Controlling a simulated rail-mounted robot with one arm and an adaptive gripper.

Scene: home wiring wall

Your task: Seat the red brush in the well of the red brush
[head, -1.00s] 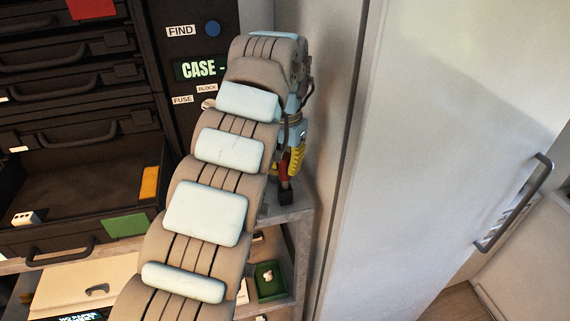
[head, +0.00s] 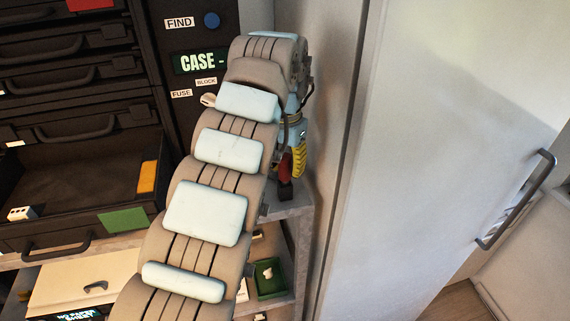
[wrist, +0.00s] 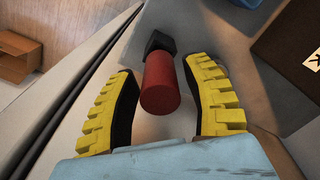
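The red brush (wrist: 161,85) shows in the wrist view as a red cylinder with a black block-like end (wrist: 159,44). It lies between the two yellow fingers of my gripper (wrist: 160,78), with a gap at the left finger and a narrower one at the right. My gripper looks open around it. In the head view the red brush (head: 285,168) is upright beside the yellow finger of my gripper (head: 298,160), its black end at the grey shelf top (head: 292,205). I cannot make out a separate well; my arm hides much of the shelf top.
A black drawer cabinet (head: 80,130) stands left, with an open drawer holding a white block (head: 21,213). A green tray (head: 270,291) with a white piece sits below the shelf top. A wall and a large pale door (head: 450,120) with a handle (head: 515,200) are close on the right.

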